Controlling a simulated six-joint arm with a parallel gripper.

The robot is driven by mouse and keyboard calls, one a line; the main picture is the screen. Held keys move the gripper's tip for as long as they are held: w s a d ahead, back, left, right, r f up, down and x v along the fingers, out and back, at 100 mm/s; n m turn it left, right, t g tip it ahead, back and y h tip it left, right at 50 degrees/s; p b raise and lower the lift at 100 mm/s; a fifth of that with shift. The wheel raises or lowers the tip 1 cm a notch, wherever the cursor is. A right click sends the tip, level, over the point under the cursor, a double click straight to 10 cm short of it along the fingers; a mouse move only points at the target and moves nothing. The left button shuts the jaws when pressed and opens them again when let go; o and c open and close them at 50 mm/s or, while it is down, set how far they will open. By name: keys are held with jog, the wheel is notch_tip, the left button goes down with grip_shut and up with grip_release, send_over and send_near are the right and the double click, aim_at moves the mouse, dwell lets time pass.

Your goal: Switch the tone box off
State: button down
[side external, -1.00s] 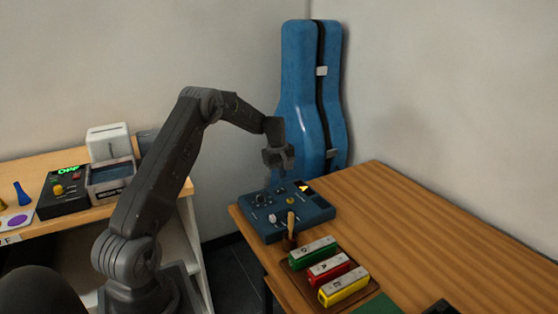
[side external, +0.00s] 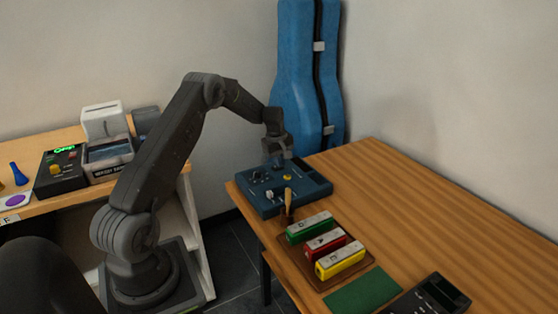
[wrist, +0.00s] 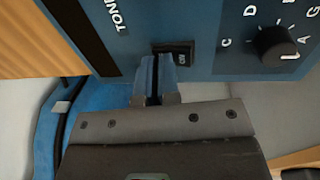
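In the wrist view, a small black switch (wrist: 182,49) with white lettering is on the box's face (wrist: 205,20). My gripper (wrist: 155,75) has its two fingers together, with only a thin dark line between them and nothing held. The fingertips are just beside the switch and partly overlap it in the picture; I cannot tell whether they touch.
A round black knob (wrist: 275,46) with letters around it is right of the switch. In the side view, a cup with a wooden stick (side external: 288,205) and coloured bars (side external: 322,243) stand nearby. A blue instrument case (side external: 310,75) is behind; free tabletop (side external: 410,220) lies right.

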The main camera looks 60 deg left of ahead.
jog(key=shift+s+f, duration=0.2)
jog(key=shift+f, duration=0.2)
jog(key=shift+s+d+r, duration=0.1)
jog(key=shift+s, duration=0.7)
notch_tip(320, 180, up, 14)
jog(key=s, duration=0.1)
jog(key=shift+s+r, duration=0.15)
jog(key=shift+s, duration=0.1)
jog(key=shift+r, duration=0.1)
